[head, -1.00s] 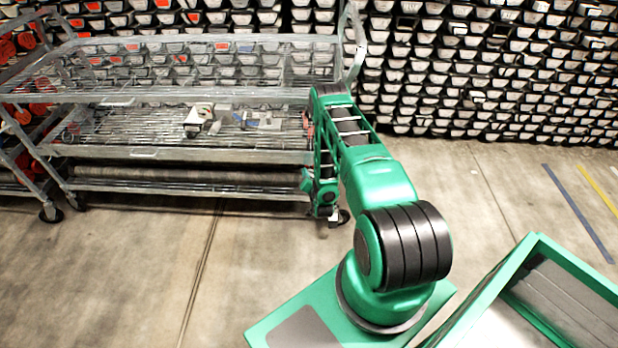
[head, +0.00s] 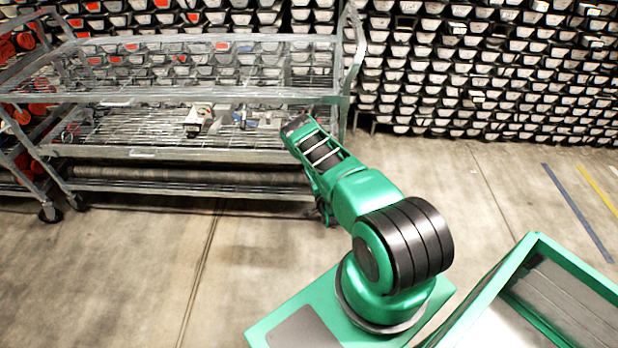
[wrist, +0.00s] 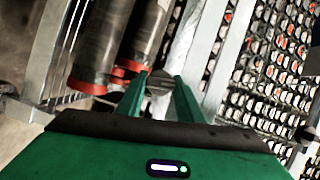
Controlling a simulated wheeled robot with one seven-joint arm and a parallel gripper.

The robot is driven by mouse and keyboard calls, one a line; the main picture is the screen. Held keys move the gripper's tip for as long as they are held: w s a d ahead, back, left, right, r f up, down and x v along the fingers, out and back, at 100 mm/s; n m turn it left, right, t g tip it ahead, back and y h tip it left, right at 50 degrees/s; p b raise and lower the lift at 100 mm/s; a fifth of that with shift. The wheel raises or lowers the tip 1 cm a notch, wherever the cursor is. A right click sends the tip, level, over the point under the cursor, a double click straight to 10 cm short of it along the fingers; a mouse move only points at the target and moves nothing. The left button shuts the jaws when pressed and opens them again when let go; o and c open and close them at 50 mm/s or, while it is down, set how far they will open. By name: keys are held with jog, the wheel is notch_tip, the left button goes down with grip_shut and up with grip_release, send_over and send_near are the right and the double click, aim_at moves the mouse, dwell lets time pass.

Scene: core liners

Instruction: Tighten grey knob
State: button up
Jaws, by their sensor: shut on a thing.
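In the wrist view, the two green fingers of my gripper (wrist: 161,77) are closed on a small grey piece, which looks like the grey knob (wrist: 160,83). The knob sits between the fingertips, beside the cart's grey metal frame. Its lower part is hidden by the fingers and the gripper body. In the head view, my arm reaches to the right end of the wire cart (head: 180,155). My gripper and the knob are hidden there behind my arm.
Dark rollers with red ends (wrist: 88,86) lie close to the left of my fingers in the wrist view. A pale metal post (wrist: 203,50) stands just right. Several stacked core trays (head: 470,70) fill the back wall. The concrete floor (head: 120,280) is clear at left.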

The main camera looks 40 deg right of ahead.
jog(key=shift+s+f+m+t, duration=0.1)
jog(key=shift+f+m+t, duration=0.15)
jog(key=shift+m, duration=0.75)
jog(key=o, duration=1.1)
jog(key=shift+r, duration=0.1)
